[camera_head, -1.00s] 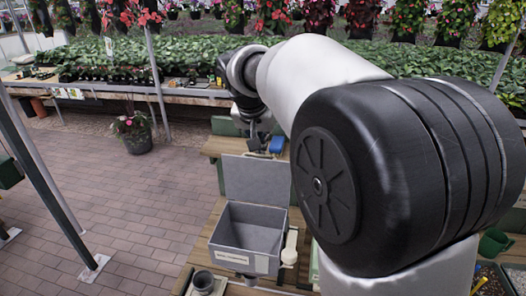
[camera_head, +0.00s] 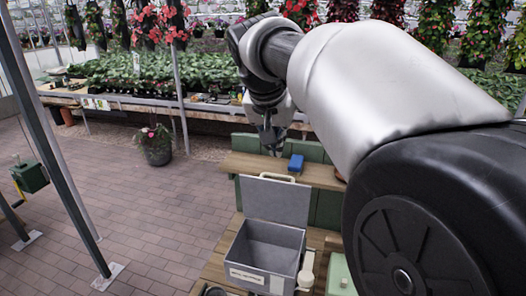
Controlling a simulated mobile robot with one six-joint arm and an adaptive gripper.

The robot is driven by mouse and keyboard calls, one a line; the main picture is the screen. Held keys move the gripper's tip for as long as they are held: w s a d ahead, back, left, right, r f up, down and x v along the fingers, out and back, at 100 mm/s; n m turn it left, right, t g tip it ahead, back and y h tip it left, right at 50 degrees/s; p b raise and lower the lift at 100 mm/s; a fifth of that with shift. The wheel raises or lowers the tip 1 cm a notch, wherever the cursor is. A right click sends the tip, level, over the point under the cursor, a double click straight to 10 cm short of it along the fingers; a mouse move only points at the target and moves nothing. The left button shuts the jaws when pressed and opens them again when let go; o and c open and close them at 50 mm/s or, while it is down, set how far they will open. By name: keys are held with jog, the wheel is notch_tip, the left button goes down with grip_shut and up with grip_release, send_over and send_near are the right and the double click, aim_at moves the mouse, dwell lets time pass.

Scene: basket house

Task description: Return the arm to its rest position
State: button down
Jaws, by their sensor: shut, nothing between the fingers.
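My gripper (camera_head: 272,138) is at the end of my arm, in the upper middle of the view. It points down and is shut, with nothing in it.
A grey open-lidded box (camera_head: 264,255) stands on the wooden bench (camera_head: 215,268), seemingly empty. A pale green container (camera_head: 341,275) is beside it. A plant table (camera_head: 210,105) runs across the back. A potted plant (camera_head: 155,147) stands on the clear brick floor (camera_head: 110,185). A metal post (camera_head: 55,150) stands at left.

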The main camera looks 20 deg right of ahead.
jog(key=s+a+f+n+y+b, duration=0.1)
jog(key=s+f+b, duration=0.3)
jog(key=s+f, duration=0.5)
jog(key=s+a+f+n+y+b, duration=0.1)
jog(key=s+a+f+n+b, duration=0.2)
jog(key=s+f, duration=0.7)
jog(key=s+a+f+n+y+b, duration=0.1)
jog(key=s+a+f+n+b, duration=0.1)
jog(key=s+f+b, duration=0.4)
jog(key=s+f+n, duration=0.1)
jog(key=s+f, duration=0.2)
jog(key=shift+s+f, duration=0.3)
jog(key=shift+f, duration=0.1)
jog(key=shift+a, duration=0.25)
